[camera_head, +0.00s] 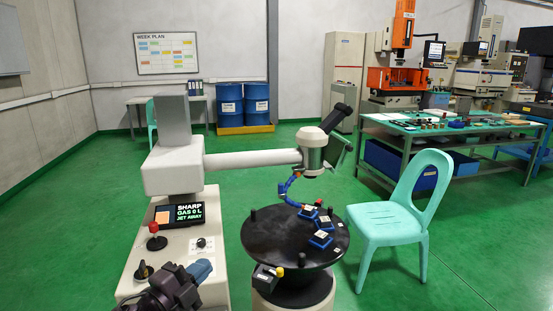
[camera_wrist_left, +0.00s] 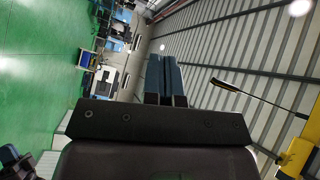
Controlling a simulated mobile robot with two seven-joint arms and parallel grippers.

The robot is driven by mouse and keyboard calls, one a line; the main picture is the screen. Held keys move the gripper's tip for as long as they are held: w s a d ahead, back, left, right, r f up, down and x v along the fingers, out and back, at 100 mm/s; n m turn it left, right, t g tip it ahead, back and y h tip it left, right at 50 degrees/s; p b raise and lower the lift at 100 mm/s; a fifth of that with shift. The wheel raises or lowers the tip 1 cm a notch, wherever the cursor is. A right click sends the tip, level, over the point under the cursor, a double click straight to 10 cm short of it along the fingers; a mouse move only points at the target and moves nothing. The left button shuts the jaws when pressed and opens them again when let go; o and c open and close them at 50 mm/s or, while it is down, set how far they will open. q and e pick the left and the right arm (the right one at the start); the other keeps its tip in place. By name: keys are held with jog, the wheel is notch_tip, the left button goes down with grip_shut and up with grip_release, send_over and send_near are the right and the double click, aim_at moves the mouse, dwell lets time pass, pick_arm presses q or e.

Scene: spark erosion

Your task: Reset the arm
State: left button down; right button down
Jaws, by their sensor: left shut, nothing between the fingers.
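My left gripper (camera_head: 200,271) shows at the bottom left of the head view, dark with blue-grey fingers, in front of the white machine's control panel. In the left wrist view its two fingers (camera_wrist_left: 165,80) are together with nothing between them. Ceiling panels and the tilted room lie beyond them. The gripper appears apart from the panel, though the exact distance is unclear.
The white machine (camera_head: 173,168) has a red-knobbed joystick (camera_head: 153,238), a display (camera_head: 181,214) and a horizontal arm (camera_head: 250,158) over a round black table (camera_head: 260,235). A mint chair (camera_head: 385,220) stands right of it. Green floor is free behind.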

pick_arm(q)
jog(key=s+a+f+n+g+y, duration=0.1)
jog(key=s+a+f+n+y, duration=0.2)
jog(key=s+f+n, duration=0.3)
jog(key=s+a+f+n+g+y, duration=0.2)
jog(key=s+a+f+n+y, duration=0.2)
jog(key=s+f+n, duration=0.3)
jog(key=s+a+f+n+g+y, duration=0.2)
jog(key=s+f+n, duration=0.4)
jog(key=s+f, duration=0.8)
jog(key=s+a+y, duration=0.1)
jog(key=a, duration=0.1)
jog(key=shift+a+n, duration=0.3)
jog(key=shift+a, duration=0.05)
